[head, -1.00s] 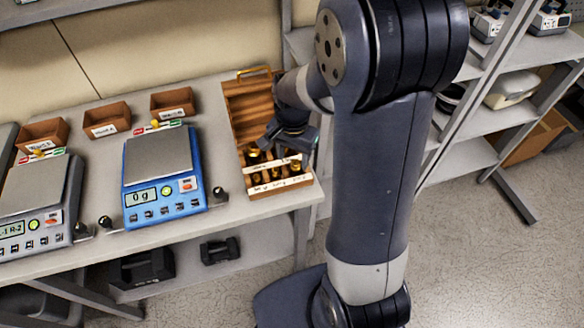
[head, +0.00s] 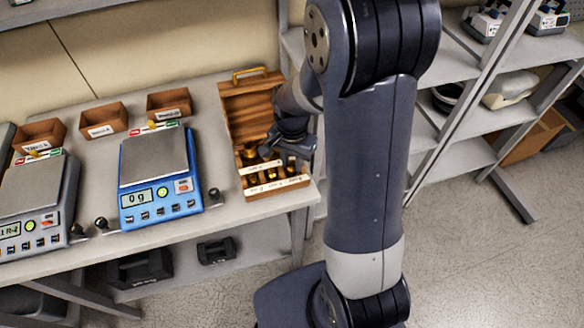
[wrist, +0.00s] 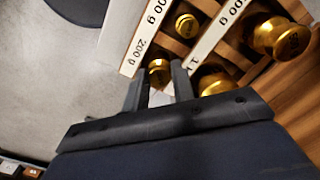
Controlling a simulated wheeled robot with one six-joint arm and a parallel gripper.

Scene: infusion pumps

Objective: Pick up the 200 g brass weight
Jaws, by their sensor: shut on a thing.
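In the wrist view my gripper (wrist: 157,78) has its two dark fingers on either side of a small brass weight (wrist: 159,70), shut on it. The weight is beside a label strip reading "200 g" (wrist: 141,50). Its lower part is hidden by the fingers. In the head view my gripper (head: 291,146) is at the right side of the open wooden weight box (head: 277,186); its fingertips are hard to make out there. I cannot tell whether the held weight still touches its slot.
Other brass weights (wrist: 281,36) stand in neighbouring compartments, close to my fingers. The box's raised lid (head: 250,97) stands behind. A blue scale (head: 155,160) reading 0 g is to the left, with a grey scale (head: 32,190) beyond. Small brown trays (head: 103,120) line the back.

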